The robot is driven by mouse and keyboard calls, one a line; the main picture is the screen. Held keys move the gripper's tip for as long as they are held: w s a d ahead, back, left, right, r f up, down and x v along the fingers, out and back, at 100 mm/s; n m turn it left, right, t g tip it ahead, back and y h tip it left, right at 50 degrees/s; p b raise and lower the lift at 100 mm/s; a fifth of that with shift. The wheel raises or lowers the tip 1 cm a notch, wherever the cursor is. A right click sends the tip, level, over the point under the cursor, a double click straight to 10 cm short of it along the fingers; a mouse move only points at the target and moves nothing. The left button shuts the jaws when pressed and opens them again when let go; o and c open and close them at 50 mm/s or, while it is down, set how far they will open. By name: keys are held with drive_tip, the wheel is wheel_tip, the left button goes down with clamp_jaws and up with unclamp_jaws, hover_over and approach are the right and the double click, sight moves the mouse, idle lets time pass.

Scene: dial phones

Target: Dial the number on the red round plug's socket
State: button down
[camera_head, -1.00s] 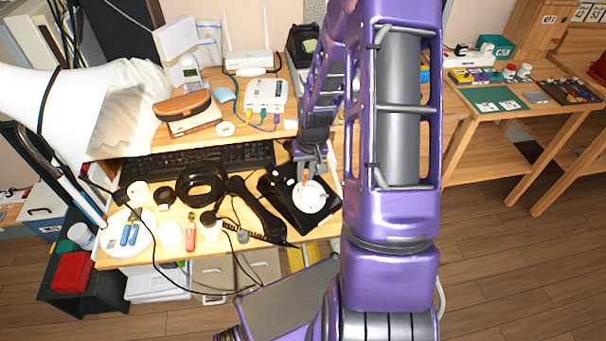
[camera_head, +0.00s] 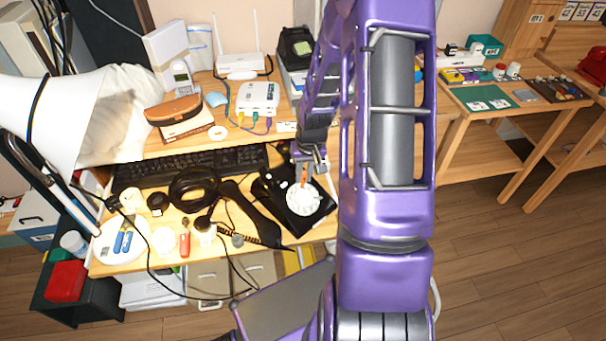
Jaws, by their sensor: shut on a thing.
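A black rotary phone (camera_head: 322,206) with a white dial (camera_head: 304,199) sits on the desk's lower level, right of the keyboard. Its black handset (camera_head: 256,215) lies off the body, to the left. My gripper (camera_head: 307,166) is shut on a thin orange stick (camera_head: 304,174) that points down at the far side of the dial. Whether its tip touches the dial is too small to tell. A white box with sockets and coloured cables (camera_head: 258,97) stands on the raised shelf. I cannot make out a red round plug or any number.
A black keyboard (camera_head: 190,167) lies behind the handset. Black headphones (camera_head: 196,186), a red-handled tool (camera_head: 185,240) and a white plate (camera_head: 121,241) crowd the front left. A white lamp (camera_head: 50,112) leans in at left. My purple arm hides the desk's right part.

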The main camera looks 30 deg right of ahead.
drive_tip(key=shift+d, duration=0.1)
drive_tip(key=shift+s+d+f, duration=0.15)
drive_tip(key=shift+s+d, duration=0.05)
drive_tip(key=shift+d, duration=0.3)
drive_tip(key=shift+s+d+f, duration=0.25)
drive_tip(key=shift+s+d, duration=0.15)
drive_tip(key=shift+s, duration=0.1)
drive_tip(key=shift+s+d+f, duration=0.2)
drive_tip(key=shift+s+d, duration=0.05)
drive_tip(key=shift+s, duration=0.2)
drive_tip(key=shift+b, duration=0.3)
